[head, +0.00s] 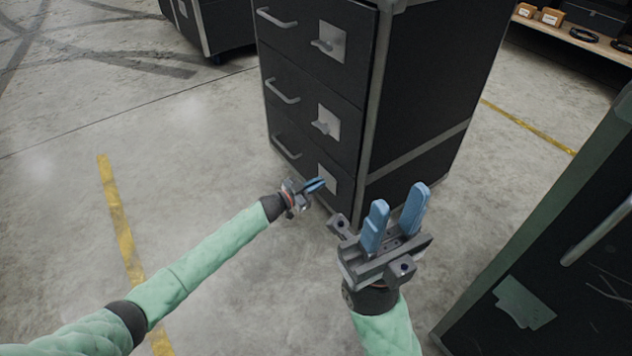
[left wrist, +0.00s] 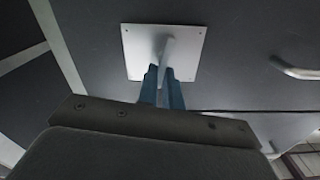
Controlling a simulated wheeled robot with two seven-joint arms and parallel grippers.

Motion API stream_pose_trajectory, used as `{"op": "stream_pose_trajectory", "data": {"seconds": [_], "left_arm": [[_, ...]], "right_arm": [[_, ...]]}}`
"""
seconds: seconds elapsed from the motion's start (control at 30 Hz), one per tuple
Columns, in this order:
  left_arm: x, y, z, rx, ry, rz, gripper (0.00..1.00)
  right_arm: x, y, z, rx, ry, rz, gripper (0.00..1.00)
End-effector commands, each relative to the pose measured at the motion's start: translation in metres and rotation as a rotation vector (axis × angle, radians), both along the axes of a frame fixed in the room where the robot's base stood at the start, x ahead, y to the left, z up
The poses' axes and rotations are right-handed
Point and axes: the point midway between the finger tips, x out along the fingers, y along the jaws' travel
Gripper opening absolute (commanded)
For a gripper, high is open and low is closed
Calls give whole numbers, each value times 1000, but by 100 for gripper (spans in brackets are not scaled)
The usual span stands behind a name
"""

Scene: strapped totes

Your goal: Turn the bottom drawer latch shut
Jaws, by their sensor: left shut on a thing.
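The black drawer cabinet (head: 300,112) has three drawers, each with a bar handle and a latch on a light square plate. The bottom drawer latch plate (head: 328,176) is partly hidden behind my left gripper (head: 315,185) in the head view. In the left wrist view the plate (left wrist: 186,62) is in full face, with the grey latch lever (left wrist: 167,54) standing out from it. The blue fingers of my left gripper (left wrist: 163,84) are on either side of the lever, shut on it. My right gripper (head: 396,222) is open and empty, in front of the cabinet's lower right side.
The bottom drawer handle (head: 286,146) is left of the latch. Another dark cabinet (head: 560,270) stands close at the right. A shelf (head: 570,38) with small boxes is at the back right. The floor at the left is clear.

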Motion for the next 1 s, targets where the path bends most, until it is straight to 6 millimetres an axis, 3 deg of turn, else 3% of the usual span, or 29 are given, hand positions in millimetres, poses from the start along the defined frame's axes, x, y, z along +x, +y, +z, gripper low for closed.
{"op": "stream_pose_trajectory", "data": {"seconds": [0.47,1.0], "left_arm": [[-5,-3,-4,265,-358,1,0],[-9,-5,-12,565,-771,1,0]], "right_arm": [[-2,-5,19,40,-12,10,36],[-2,-5,13,38,-5,8,36]]}}
